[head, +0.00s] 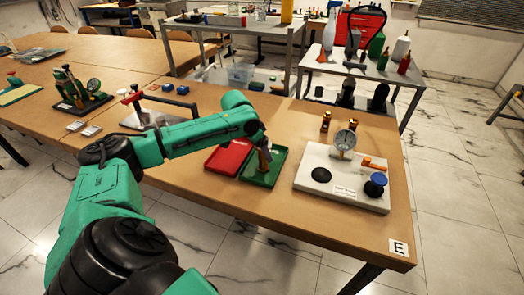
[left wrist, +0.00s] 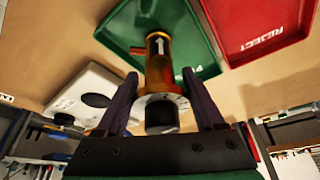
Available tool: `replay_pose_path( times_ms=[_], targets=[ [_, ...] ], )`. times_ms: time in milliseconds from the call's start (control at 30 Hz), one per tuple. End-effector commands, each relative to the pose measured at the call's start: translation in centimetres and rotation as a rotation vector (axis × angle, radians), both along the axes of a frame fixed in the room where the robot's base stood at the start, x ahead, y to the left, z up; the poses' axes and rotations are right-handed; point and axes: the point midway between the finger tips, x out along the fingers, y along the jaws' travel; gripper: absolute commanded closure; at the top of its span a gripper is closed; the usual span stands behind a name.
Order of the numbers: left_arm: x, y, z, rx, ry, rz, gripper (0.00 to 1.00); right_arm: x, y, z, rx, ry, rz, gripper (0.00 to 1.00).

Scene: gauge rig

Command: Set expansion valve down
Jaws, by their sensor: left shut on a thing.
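My left gripper (head: 264,158) reaches over the green tray (head: 273,176) from the left, pointing down. In the left wrist view its two dark fingers (left wrist: 161,78) are shut around the expansion valve (left wrist: 161,66), a brass body with a white arrow, a pale collar and a black end. A small red part (left wrist: 137,50) shows beside the valve. The valve's far end is over the green tray (left wrist: 120,32); I cannot tell whether it touches the tray floor. In the head view the gripper mostly hides the valve. My right gripper is not in view.
A red tray (head: 228,156), marked REJECT in the wrist view, adjoins the green one. To the right is a white board (head: 310,190) with a gauge (head: 345,140), black disc, orange lever and blue knob (head: 375,183). Brass fittings (head: 326,121) stand behind it. The front table area is clear.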

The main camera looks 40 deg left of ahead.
Motion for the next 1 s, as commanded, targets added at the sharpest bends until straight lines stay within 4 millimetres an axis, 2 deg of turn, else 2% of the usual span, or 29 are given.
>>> replay_pose_path(
  times_ms=[133,167,200,233,467,567,667,1000],
  targets=[
    [0.0,0.0,0.1,0.0,-0.001,0.0,1.0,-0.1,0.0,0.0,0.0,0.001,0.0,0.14],
    [0.0,0.0,0.0,-0.001,0.001,0.0,0.22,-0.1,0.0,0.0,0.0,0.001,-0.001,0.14],
    [0.0,0.0,0.0,-0.001,0.001,0.0,0.07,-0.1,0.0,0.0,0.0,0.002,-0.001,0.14],
    [0.0,0.0,0.0,-0.001,0.001,0.0,0.0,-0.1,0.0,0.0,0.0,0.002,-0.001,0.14],
    [0.0,0.0,0.1,-0.001,0.0,0.0,0.0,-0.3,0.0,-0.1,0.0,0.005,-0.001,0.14],
    [-0.2,0.1,0.7,0.0,-0.001,0.0,0.0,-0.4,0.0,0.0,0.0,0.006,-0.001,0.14],
    [-0.8,0.3,2.2,0.002,0.0,0.001,0.0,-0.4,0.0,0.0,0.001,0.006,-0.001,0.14],
    [-3.8,1.0,9.6,0.003,-0.002,0.002,0.0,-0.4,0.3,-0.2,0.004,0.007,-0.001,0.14]
  ],
)
